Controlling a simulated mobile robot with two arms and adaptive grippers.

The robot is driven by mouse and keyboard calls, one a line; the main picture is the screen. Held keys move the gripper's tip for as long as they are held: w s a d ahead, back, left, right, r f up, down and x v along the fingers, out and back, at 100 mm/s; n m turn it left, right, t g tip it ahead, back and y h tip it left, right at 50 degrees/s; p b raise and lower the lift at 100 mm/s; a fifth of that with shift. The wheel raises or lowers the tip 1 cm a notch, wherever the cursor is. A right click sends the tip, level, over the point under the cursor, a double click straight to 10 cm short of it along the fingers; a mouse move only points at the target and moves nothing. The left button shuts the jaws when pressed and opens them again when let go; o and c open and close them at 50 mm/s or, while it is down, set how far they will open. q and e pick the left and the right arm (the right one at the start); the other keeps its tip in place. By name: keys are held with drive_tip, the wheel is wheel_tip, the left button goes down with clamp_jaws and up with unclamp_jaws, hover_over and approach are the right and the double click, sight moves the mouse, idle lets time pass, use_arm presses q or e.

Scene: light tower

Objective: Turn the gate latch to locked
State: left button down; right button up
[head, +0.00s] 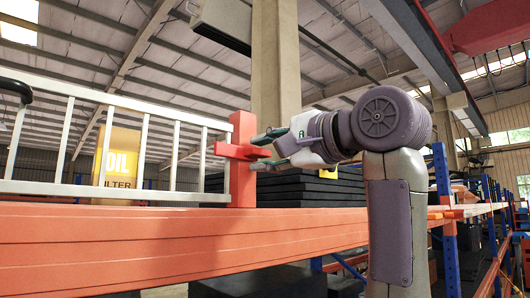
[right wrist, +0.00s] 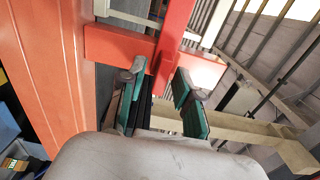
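The gate latch (head: 242,152) is a red bar across a red post (head: 243,185) at the right end of a white railing (head: 120,190). The bar lies about level and sticks out toward my right gripper (head: 266,150). In the right wrist view the latch bar (right wrist: 171,45) runs between the two dark green fingers of my right gripper (right wrist: 160,92). These fingers are open, one on each side of the bar's end, with gaps seeming to show. I cannot tell whether either finger touches it. My left gripper is not in view.
A thick orange beam (head: 180,240) runs below the railing. A yellow oil filter box (head: 120,165) stands behind the rails. A dark stack (head: 312,188) sits behind my right gripper. Blue and orange racking (head: 448,220) stands at the right.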

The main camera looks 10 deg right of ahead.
drive_tip(key=shift+s+d, duration=0.1)
drive_tip(key=shift+s, duration=0.05)
drive_tip(key=v, duration=1.1)
drive_tip(key=shift+s+d, duration=0.2)
drive_tip(key=shift+s, duration=0.05)
